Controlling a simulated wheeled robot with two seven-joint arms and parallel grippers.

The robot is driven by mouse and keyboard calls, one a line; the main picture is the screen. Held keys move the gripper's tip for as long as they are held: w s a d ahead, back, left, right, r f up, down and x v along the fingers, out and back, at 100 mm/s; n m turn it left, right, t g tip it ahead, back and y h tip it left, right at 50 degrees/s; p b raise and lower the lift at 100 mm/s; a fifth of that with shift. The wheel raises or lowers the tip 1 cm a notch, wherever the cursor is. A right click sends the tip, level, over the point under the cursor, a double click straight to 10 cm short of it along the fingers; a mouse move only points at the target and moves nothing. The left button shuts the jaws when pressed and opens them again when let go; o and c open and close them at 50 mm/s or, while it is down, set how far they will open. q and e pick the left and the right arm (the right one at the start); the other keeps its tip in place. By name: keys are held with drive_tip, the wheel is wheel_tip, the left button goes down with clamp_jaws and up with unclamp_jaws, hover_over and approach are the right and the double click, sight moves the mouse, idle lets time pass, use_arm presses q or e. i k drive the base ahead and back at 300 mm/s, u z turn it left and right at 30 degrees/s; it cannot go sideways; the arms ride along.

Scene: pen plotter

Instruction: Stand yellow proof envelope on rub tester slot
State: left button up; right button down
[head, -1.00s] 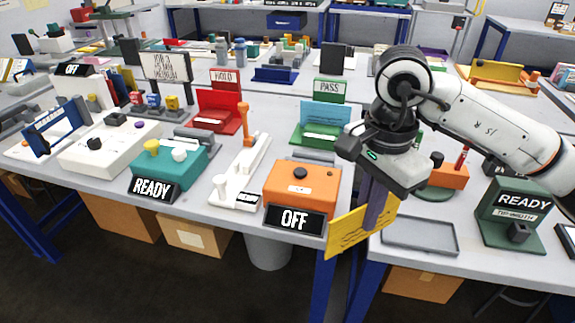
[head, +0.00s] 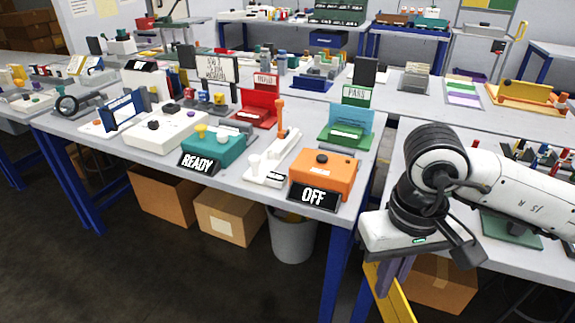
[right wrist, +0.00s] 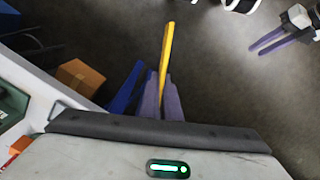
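The yellow proof envelope (head: 396,303) hangs below my right gripper (head: 387,274), low at the bottom of the head view. In the right wrist view the yellow envelope (right wrist: 167,45) shows nearly edge-on as a thin strip between the two purple fingers of my right gripper (right wrist: 162,98), which is shut on it. My left gripper (right wrist: 268,43) appears at the upper right of the right wrist view, its purple fingers apart with nothing between them. An orange device (head: 322,174) with an OFF sign and a teal device (head: 215,148) with a READY sign stand on the table; neither is labelled as the rub tester.
A white lever device (head: 272,160) stands between the teal and orange devices. A red HOLD stand (head: 258,103) and a green PASS stand (head: 347,128) are behind. A grey bin (head: 293,240) and cardboard boxes (head: 230,215) sit under the table. The floor in front is open.

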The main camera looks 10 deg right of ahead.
sight(283, 146)
drive_tip(key=z, duration=0.1)
drive_tip(key=k, duration=0.55)
drive_tip(key=u, duration=0.7)
drive_tip(key=i, duration=1.5)
drive_tip(key=z, duration=0.6)
